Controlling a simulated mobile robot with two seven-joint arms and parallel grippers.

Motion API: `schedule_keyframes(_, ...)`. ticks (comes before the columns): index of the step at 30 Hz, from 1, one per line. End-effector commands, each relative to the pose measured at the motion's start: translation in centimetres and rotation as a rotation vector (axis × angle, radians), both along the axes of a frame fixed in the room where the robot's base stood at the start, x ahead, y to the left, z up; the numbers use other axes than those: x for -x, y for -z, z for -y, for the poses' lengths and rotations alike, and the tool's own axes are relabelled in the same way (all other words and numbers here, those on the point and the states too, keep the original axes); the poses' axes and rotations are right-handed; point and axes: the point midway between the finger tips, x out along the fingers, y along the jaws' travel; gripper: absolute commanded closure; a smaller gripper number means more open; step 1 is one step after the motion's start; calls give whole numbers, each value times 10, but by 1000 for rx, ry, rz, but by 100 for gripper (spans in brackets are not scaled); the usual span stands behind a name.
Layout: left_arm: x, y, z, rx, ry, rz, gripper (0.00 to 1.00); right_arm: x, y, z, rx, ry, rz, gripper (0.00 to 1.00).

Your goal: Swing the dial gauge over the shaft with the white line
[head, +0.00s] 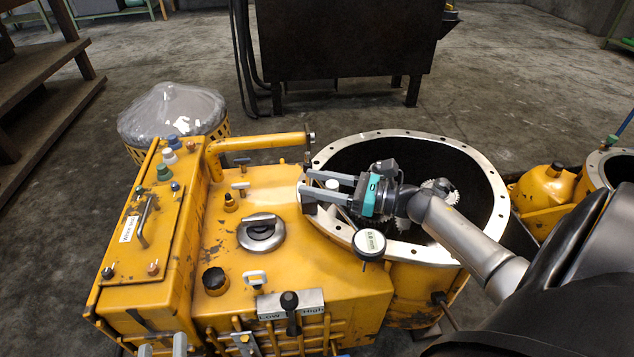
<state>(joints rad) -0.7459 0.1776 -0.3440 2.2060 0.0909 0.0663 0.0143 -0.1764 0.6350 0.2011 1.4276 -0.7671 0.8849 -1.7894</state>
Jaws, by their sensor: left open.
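The dial gauge (369,245) has a round white face and hangs at the near rim of the round housing (489,222), with a thin rod running up-left from it. A dark block (309,207) sits on the rim's left side, below my right gripper (306,181). That gripper's two fingers reach left across the rim, with a gap between them; whether they hold a part of the gauge stand is unclear. Toothed gears (441,188) show inside the housing, partly behind my right arm. I cannot make out a white line on any shaft.
The yellow transmission case (330,285) carries a round cap (261,232), a Low/High lever (289,300) and a raised pipe (262,141). A plastic-covered basket (172,110) stands behind left. A dark metal bench (345,40) stands behind. Another yellow part (548,187) lies at right.

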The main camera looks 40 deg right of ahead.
Motion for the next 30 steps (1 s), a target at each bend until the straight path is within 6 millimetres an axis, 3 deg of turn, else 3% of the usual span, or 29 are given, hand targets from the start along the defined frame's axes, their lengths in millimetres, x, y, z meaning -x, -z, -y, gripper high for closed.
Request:
schedule_keyframes(2, 0, 0, 0, 0, 0, -1, 50, 0, 0, 0, 0, 0, 0, 62)
schedule_keyframes(12, 0, 0, 0, -1, -1, -2, 50, 0, 0, 0, 0, 0, 0, 100)
schedule_keyframes(30, 0, 0, 0, 0, 0, -1, 50, 0, 1, 0, 1, 0, -1, 100)
